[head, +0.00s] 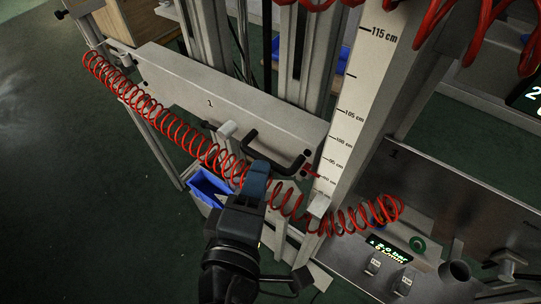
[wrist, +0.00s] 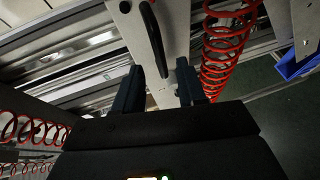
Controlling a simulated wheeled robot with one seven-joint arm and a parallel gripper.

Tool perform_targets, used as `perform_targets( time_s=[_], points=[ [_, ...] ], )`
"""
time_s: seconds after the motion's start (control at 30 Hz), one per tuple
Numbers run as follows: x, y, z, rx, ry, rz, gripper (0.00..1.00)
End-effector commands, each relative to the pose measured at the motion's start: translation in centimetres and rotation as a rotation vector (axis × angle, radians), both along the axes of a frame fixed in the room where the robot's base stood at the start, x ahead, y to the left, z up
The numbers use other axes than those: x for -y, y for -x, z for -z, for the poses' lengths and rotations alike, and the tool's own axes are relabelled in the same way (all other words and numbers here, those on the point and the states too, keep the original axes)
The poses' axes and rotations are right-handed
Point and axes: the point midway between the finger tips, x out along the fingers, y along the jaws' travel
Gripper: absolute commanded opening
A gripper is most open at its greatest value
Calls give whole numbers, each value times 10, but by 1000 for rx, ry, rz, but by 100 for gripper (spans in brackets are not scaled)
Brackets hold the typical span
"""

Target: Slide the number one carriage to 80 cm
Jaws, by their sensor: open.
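The number one carriage (head: 230,93) is a long pale grey beam marked "1", with a black bar handle (head: 276,157) near its right end. Its red pointer (head: 311,173) sits beside the upright scale (head: 357,85), roughly between the 95 and 90 cm marks; the exact reading is too small to tell. My gripper (head: 259,178) is open, just below and left of the handle. In the wrist view, the handle (wrist: 153,38) lies ahead of my gripper (wrist: 160,83), lined up with the gap between the fingers. I cannot tell whether the fingers touch it.
A red coiled hose (head: 155,120) runs along the carriage and close around my wrist; it also hangs right of the fingers in the wrist view (wrist: 222,55). A grey panel (head: 440,190) with a pressure display (head: 390,250) stands right. A blue bin (head: 208,187) is below. Open floor lies left.

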Motion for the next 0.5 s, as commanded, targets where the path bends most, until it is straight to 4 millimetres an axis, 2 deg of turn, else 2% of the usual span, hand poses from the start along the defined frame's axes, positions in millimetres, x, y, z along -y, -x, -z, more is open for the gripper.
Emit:
perform_targets(
  time_s=[0.1,0.3,0.5],
  points=[
    [6,-19,3,0,0,3,40],
    [12,-45,9,-1,-1,1,40],
    [15,-55,11,-1,-3,-1,40]
  ],
)
